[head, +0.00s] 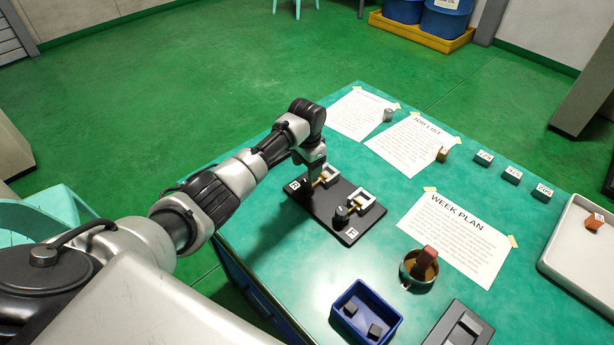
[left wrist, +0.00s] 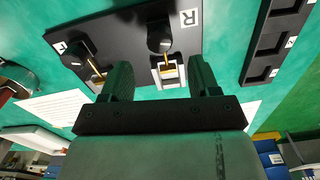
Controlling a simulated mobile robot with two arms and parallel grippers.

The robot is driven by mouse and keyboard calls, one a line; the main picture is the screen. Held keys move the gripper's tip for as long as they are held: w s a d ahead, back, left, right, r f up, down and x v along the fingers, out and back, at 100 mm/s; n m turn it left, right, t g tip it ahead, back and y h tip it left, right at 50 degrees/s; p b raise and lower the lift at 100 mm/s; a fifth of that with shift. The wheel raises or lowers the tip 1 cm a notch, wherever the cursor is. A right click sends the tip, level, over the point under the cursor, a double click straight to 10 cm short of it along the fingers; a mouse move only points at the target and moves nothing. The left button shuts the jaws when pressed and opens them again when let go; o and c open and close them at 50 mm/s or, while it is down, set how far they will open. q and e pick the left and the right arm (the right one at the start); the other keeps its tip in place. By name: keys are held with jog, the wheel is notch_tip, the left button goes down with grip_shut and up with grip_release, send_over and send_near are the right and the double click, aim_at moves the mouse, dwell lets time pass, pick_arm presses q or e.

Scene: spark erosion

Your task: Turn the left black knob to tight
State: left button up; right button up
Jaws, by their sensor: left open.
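A black base plate (head: 326,222) on the green table carries two small clamps, each with a black knob, a brass rod and a pale frame. The left clamp, by a white label "R", is mostly hidden in the head view by my left gripper (head: 316,180). Its black knob (left wrist: 160,38) shows in the left wrist view, in line with the gap between my fingers and just ahead of their tips. My left gripper (left wrist: 160,78) is open, with nothing seen held. The right black knob (head: 341,214) stands free; it also shows in the left wrist view (left wrist: 76,50). My right gripper is out of view.
A blue bin (head: 342,319) with dark blocks and a round bowl (head: 407,270) with a red-brown block stand in front. Papers, including the week plan (head: 458,232), lie right and behind. A black compartment tray (left wrist: 268,45) is beside the plate in the left wrist view.

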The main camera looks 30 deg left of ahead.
aim_at(307, 182)
pick_arm(q)
jog(key=shift+r, duration=2.25)
